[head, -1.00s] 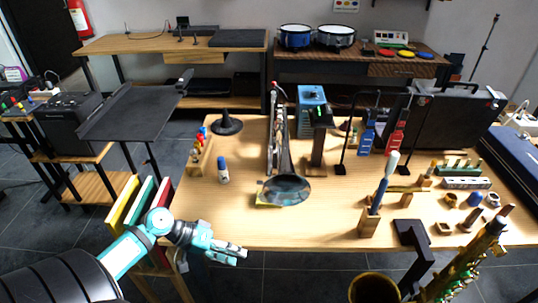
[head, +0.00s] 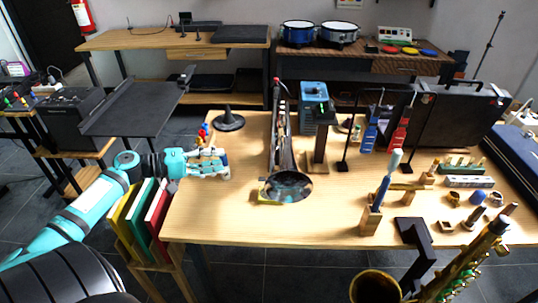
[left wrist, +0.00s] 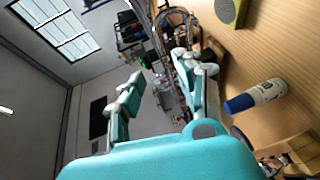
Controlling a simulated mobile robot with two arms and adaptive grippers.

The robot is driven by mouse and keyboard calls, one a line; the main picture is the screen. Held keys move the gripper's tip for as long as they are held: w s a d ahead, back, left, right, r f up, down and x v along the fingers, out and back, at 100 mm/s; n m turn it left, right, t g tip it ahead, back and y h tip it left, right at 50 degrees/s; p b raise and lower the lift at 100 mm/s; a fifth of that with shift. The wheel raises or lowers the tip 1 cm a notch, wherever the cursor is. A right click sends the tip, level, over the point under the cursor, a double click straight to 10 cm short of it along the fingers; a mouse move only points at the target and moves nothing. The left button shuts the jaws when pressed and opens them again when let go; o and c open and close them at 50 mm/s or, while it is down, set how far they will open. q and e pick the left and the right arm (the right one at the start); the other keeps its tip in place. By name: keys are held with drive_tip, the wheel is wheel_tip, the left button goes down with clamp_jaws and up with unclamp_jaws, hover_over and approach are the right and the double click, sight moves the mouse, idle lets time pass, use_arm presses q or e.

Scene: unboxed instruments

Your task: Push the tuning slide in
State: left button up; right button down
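A long, dark, shiny brass-type instrument lies front to back on the wooden table, its round bell (head: 286,187) facing me and its tubing (head: 278,135) running to the back. I cannot make out the tuning slide on it. My left gripper (head: 222,163) is over the table's left part, left of the bell and apart from the instrument. In the left wrist view its two fingers (left wrist: 158,95) are spread with nothing between them. My right gripper is not in view.
A black cone (head: 228,121) stands behind my left gripper. Upright coloured folders (head: 140,212) are by the table's left edge. A wooden holder with a blue-handled tool (head: 380,195) stands right of the bell. A golden saxophone (head: 465,265) is at front right.

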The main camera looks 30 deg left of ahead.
sight(272, 166)
use_arm(q)
drive_tip(key=p+x, duration=0.2)
drive_tip(key=x, duration=1.4)
drive_tip(key=shift+f, duration=0.15)
clamp_jaws()
drive_tip(key=shift+w+a+r+b, duration=0.2)
drive_tip(key=shift+w+a+b, duration=0.4)
drive_tip(key=shift+b, duration=0.35)
